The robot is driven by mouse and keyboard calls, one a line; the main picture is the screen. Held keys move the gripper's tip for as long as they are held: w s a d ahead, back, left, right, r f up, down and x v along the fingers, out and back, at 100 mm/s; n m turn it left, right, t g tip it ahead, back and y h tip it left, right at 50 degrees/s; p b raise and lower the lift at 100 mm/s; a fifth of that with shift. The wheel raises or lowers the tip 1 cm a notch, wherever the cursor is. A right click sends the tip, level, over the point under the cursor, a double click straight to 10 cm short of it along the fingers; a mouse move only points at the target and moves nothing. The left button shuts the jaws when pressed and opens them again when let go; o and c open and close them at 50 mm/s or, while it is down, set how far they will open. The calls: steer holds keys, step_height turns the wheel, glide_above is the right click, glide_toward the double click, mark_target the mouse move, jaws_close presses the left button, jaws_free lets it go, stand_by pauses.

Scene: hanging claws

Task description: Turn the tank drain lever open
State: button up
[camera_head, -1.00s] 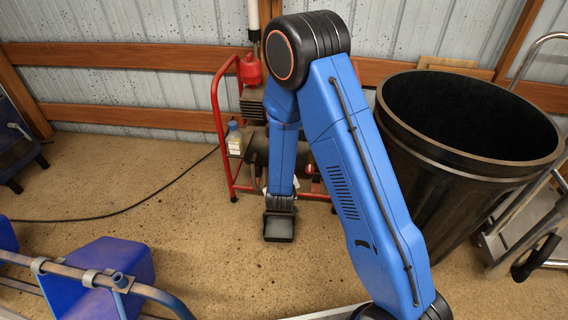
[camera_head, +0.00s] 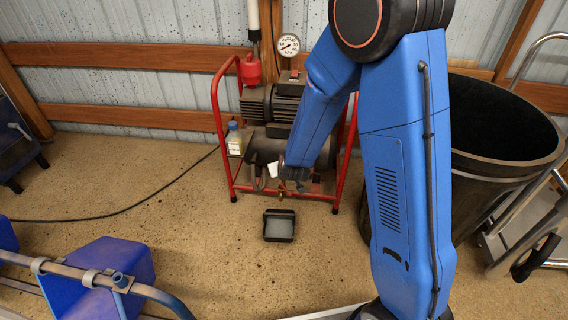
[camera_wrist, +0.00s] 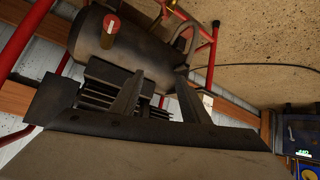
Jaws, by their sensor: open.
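The compressor tank (camera_head: 262,148) is a dark cylinder in a red frame by the back wall, partly behind my arm. In the head view the gripper is hard to make out.
A black drip tray (camera_head: 279,237) lies on the floor in front of the compressor. A large black bin (camera_head: 480,170) stands to the right, next to a metal hand truck (camera_head: 530,250). A pressure gauge (camera_head: 288,45) and a small bottle (camera_head: 234,140) are nearby.

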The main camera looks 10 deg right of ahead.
steer(key=shift+s+d+r, duration=0.1)
steer(key=shift+s+r, duration=0.2)
steer(key=shift+r, duration=0.5)
